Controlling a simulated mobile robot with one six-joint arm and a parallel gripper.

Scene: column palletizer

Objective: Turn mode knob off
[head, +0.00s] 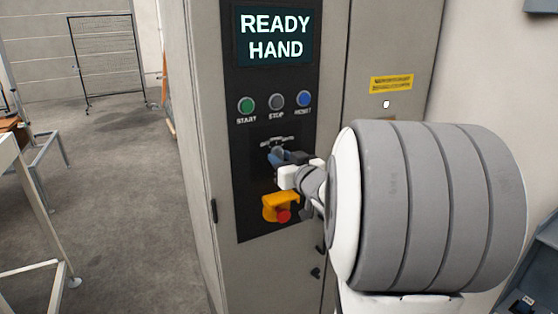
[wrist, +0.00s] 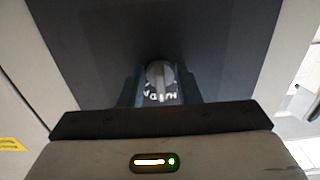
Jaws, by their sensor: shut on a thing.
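The mode knob (head: 277,150) is a small grey rotary knob on the dark control panel (head: 252,132), below the row of push buttons. My gripper (head: 284,158) reaches it from the right and covers part of it. In the wrist view the knob (wrist: 160,74) sits between the two dark fingers, and my gripper (wrist: 160,92) is shut on it. White lettering shows around the knob, but its labels are partly hidden and I cannot read the exact pointer position. The display (head: 274,37) above reads "READY HAND".
Green START (head: 246,105), grey STOP (head: 277,100) and blue RESET (head: 305,98) buttons sit above the knob. A red button (head: 283,216) in a yellow guard (head: 273,203) is just below my gripper. Open floor (head: 125,200) lies left of the cabinet.

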